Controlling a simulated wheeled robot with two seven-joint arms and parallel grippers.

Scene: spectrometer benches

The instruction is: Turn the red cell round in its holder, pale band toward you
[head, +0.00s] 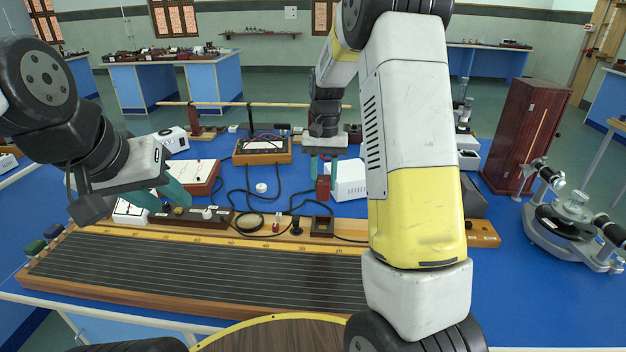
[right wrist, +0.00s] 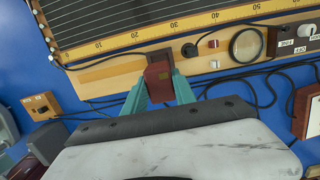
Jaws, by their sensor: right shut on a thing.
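The red cell (head: 323,188) is a small dark-red block held between the teal fingers of my right gripper (head: 322,176). In the right wrist view the red cell (right wrist: 158,84) sits between both fingertips, with a small tan mark on its face. I cannot make out a pale band. The holder (head: 322,227) is a dark square block with a recess, on the wooden strip of the long board. The cell appears above and behind it, apart from it in the head view. My left gripper (head: 160,200) is open and empty, above the left part of the board.
The long wired board (head: 200,268) with its scale fills the front of the blue bench. A white box (head: 348,180) stands just right of the cell. Black cables (head: 262,200) lie behind the board.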

